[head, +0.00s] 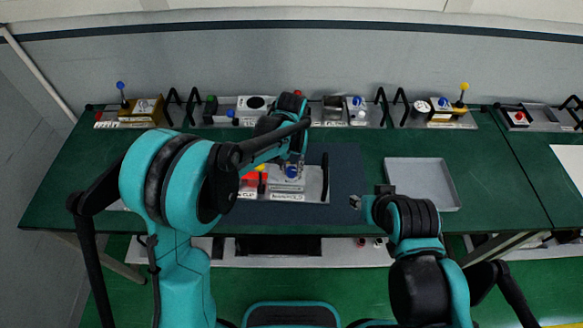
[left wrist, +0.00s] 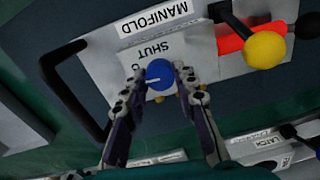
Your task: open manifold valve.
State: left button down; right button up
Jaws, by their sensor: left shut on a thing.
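The manifold valve's round blue knob (left wrist: 160,75) has a white line on it and sits on a pale panel (left wrist: 105,58) labelled MANIFOLD and SHUT. My left gripper (left wrist: 160,78) is shut on this knob, with one finger on each side. My right gripper (head: 371,195) is open and empty above the front of the table.
A yellow ball-ended lever (left wrist: 265,49) on a red plate stands right beside the knob. A black handle (left wrist: 70,95) rises at the panel's other end. A grey empty tray (head: 422,180) lies to the right. Several other units line the back edge of the green table (head: 75,190).

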aim_at(291, 170)
pick_arm(q)
jog(key=shift+n, duration=0.5)
jog(key=c, duration=1.2)
grip_release()
jog(key=shift+r, duration=0.15)
notch_tip(291, 170, up, 12)
jog(key=shift+f, duration=0.15)
